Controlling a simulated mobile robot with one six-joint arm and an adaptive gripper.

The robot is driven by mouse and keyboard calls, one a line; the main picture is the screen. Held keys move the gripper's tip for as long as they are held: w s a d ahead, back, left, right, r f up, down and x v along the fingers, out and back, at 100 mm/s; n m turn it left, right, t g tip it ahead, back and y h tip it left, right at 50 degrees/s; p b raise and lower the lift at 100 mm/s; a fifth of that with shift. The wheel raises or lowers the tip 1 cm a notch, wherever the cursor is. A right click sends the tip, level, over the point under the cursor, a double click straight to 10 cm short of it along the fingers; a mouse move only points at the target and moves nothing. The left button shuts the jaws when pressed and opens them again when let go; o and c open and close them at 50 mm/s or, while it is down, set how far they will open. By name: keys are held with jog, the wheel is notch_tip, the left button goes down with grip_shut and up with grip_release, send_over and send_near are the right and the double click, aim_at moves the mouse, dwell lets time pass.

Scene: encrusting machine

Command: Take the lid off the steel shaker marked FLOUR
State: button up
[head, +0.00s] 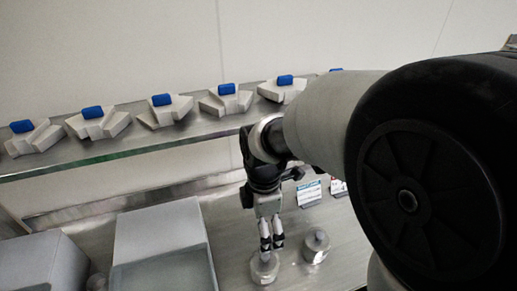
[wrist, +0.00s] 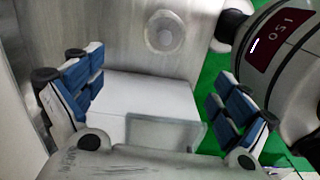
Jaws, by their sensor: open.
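Two small round steel shakers with knobbed lids stand on the steel counter in the head view. The nearer shaker (head: 264,270) is just below my gripper (head: 271,246), and the other shaker (head: 316,248) stands to its right. No FLOUR marking is readable on either. In the wrist view one round steel top (wrist: 165,32) shows beyond my fingers, near the upper edge; I cannot tell which shaker it is. My gripper (wrist: 165,105) is open, with its blue-padded fingers wide apart and nothing held between them.
Grey boxes (head: 160,228) fill the counter left of the shakers. A shelf (head: 130,143) with several blue-topped grey pieces (head: 162,103) runs above. Small printed cards (head: 309,193) stand behind the shakers. A pale box (wrist: 140,98) lies beneath my fingers in the wrist view.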

jog(key=b, duration=0.3)
send_near(264, 257)
jog(key=f, duration=0.3)
jog(key=w+f, duration=0.1)
jog(key=f, duration=0.1)
jog(key=shift+a+f, duration=0.2)
jog(key=f, duration=0.1)
jog(key=f+b, duration=0.1)
jog(key=f, duration=0.1)
jog(key=f+b, duration=0.1)
jog(key=f, duration=0.1)
jog(key=shift+s+d, duration=0.15)
jog(key=shift+s, duration=0.2)
jog(key=shift+s, duration=0.15)
jog(key=c, duration=1.5)
